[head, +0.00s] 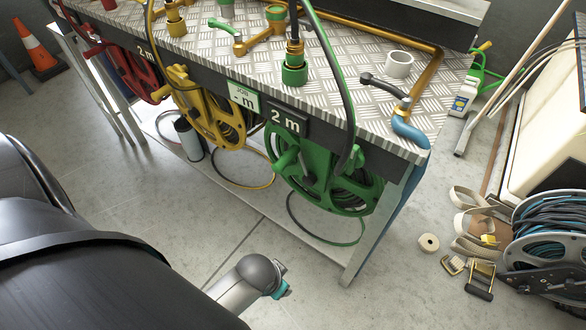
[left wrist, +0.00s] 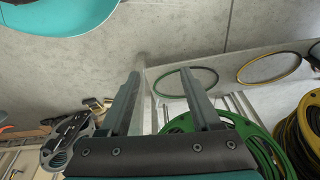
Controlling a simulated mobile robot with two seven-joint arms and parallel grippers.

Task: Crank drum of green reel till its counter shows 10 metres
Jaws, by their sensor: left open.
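The green reel (head: 325,178) hangs under the front edge of the bench at the right end. Its counter plate (head: 287,120) reads 2 m. A green crank handle (head: 287,160) sticks out at the left of its drum. The green reel also shows at the lower right of the left wrist view (left wrist: 250,130). My left gripper (left wrist: 160,85) is open, with nothing between its two fingers and the reel beside it. In the head view a grey joint of my arm shows low in the middle, but no fingers. My right gripper is not in view.
A yellow reel (head: 208,108) and a red reel (head: 130,72) hang left of the green one. The bench (head: 340,95) carries taps and pipes. A floor reel (head: 550,235), straps and a tape roll (head: 428,243) lie at right. The floor before the bench is clear.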

